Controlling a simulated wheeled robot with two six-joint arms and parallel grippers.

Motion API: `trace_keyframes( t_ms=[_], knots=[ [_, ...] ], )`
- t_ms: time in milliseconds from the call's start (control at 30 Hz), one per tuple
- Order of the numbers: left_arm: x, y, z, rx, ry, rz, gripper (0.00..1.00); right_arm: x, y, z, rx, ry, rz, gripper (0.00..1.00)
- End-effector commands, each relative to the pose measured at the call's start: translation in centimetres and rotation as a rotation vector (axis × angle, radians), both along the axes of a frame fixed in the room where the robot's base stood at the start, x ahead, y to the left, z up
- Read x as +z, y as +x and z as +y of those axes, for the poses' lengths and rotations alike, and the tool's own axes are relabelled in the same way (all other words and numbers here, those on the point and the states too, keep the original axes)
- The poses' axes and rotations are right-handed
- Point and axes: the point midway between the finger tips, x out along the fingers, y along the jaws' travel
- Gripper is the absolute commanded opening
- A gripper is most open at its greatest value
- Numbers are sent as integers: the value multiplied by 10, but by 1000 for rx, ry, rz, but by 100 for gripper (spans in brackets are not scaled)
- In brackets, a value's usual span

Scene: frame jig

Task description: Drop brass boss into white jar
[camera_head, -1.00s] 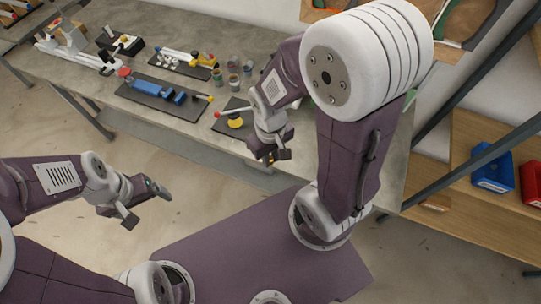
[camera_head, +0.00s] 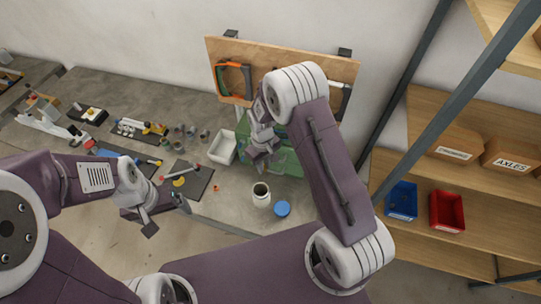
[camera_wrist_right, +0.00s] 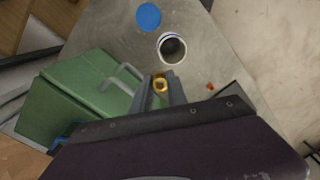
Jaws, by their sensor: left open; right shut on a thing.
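The white jar (camera_head: 261,194) stands open and upright on the grey bench near its front edge. It also shows in the right wrist view (camera_wrist_right: 172,49), its dark mouth facing up. My right gripper (camera_wrist_right: 161,84) is shut on the brass boss (camera_wrist_right: 160,85), a small golden piece with a dark centre held between the fingertips. In the head view my right gripper (camera_head: 262,158) is above the bench, behind the jar and apart from it; the boss cannot be made out there. My left gripper (camera_head: 165,213) is open and empty, in front of the bench's edge.
A blue round lid (camera_head: 282,208) lies right of the jar. A green box with a handle (camera_wrist_right: 92,90) stands close to my right gripper. A white tray (camera_head: 223,147) and a dark board with a yellow part (camera_head: 187,182) lie to the left. A small orange-red piece (camera_head: 216,187) lies near the board.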

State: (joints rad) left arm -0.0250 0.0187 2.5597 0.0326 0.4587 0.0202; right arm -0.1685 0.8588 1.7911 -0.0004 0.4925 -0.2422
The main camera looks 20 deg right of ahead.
Motion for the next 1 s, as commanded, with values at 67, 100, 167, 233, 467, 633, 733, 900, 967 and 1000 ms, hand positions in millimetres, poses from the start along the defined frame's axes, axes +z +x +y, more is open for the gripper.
trace_keyframes(
  t_ms=[67, 100, 167, 233, 467, 633, 733, 900, 967, 1000],
  knots=[
    [36, 0, 0, 0, 0, 0, 88, 17, -12, 1, 7, -1, 6, 0],
    [42, 0, 0, 0, 0, 1, 88, 17, -18, 1, 10, -1, 5, 0],
    [49, 0, 0, 0, 0, 1, 88, 16, -24, 1, 12, -1, 4, 0],
    [52, 0, 0, 0, 0, 1, 88, 17, -26, 1, 14, 0, 0, 0],
    [49, 0, 0, 0, 0, 1, 88, 14, -26, 1, 15, 0, -1, 0],
    [37, 0, 0, 0, 0, 1, 88, 0, -26, 1, 15, 0, -1, 0],
    [26, 0, 0, 0, 0, 1, 88, -15, -26, 1, 15, 0, 0, 0],
    [7, 0, 0, 0, 0, 1, 88, -39, -26, 2, 15, 0, -1, 0],
    [4, 0, 0, 0, 0, 1, 88, -44, -25, 2, 15, 0, -1, 0],
    [3, 0, 0, 0, 0, 1, 88, -45, -25, 2, 15, 0, -1, 0]
  ],
)
